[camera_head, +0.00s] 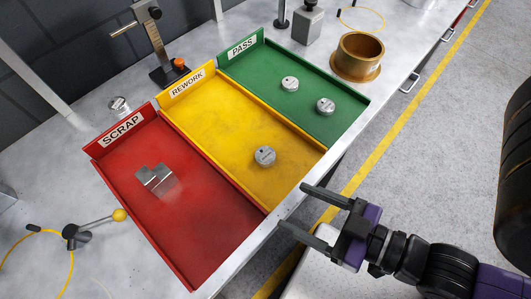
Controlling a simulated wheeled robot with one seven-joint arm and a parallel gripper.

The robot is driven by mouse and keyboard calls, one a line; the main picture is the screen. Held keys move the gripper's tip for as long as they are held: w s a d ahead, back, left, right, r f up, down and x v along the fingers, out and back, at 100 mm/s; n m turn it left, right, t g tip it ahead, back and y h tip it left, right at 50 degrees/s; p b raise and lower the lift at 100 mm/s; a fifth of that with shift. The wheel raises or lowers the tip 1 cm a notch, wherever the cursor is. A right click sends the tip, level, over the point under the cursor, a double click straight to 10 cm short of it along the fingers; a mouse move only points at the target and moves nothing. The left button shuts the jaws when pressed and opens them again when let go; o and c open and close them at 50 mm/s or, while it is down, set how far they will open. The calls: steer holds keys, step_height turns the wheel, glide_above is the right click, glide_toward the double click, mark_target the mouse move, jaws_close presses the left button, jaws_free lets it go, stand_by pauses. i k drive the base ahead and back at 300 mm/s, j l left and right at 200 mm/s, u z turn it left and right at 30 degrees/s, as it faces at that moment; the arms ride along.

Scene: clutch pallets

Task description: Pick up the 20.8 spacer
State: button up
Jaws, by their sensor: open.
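Several small round silver pieces with dark markings look like spacers; the markings are too small to read, so I cannot tell which is the 20.8 one. One piece (265,156) lies in the yellow REWORK tray (210,115). Two more, a left one (290,84) and a right one (325,106), lie in the green PASS tray (262,68). Another round silver piece (119,104) sits on the bench behind the SCRAP tray. My gripper (294,206) is open and empty at the bench's front edge, near the yellow tray's front corner and apart from every piece.
The red SCRAP tray (200,225) holds a stepped metal block (156,180). A brass ring (358,57) stands right of the green tray. A height gauge (160,50) stands behind the trays. A yellow-knobbed lever (95,228) and yellow cable lie at left.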

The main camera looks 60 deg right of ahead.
mark_target(264, 156)
steer(key=k+j+z, duration=0.15)
steer(key=j, duration=0.35)
steer(key=k+j+z, duration=0.15)
steer(key=k+j, duration=0.2)
steer(key=k+j+z, duration=0.15)
steer(key=k+j, duration=0.2)
steer(key=j, duration=0.2)
